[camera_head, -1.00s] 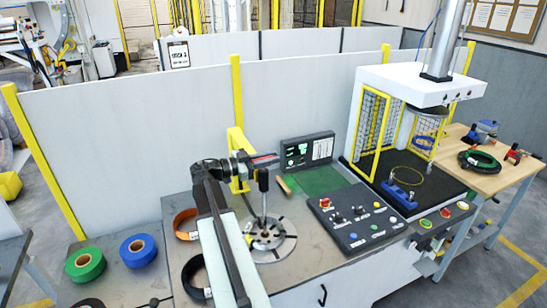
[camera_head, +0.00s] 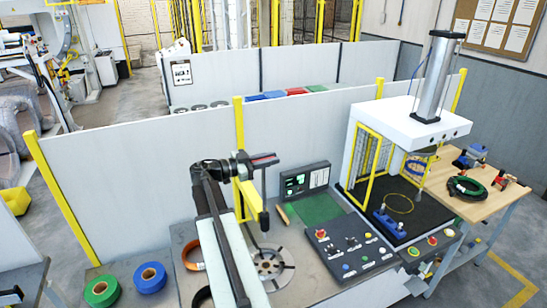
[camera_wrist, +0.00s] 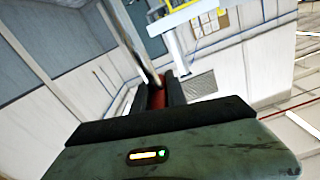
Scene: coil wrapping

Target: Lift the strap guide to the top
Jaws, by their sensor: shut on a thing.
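My gripper (camera_head: 266,160) is raised above the round slotted turntable (camera_head: 270,267), beside the yellow bracket (camera_head: 248,197). In the wrist view, the dark jaws with red inner pads (camera_wrist: 158,97) are shut on a slim grey rod (camera_wrist: 138,48), which I take to be the strap guide. In the head view, the thin upright guide (camera_head: 264,186) runs down from the jaws past the bracket's end. Its dark lower part (camera_head: 264,219) hangs clear above the turntable. I cannot tell where its travel ends at the top.
A button panel (camera_head: 350,240) and a press with yellow cage doors (camera_head: 368,165) stand to the right. An orange coil (camera_head: 191,257) lies left of the turntable. Green (camera_head: 102,291) and blue (camera_head: 150,278) rolls lie further left. A white partition (camera_head: 140,180) stands behind.

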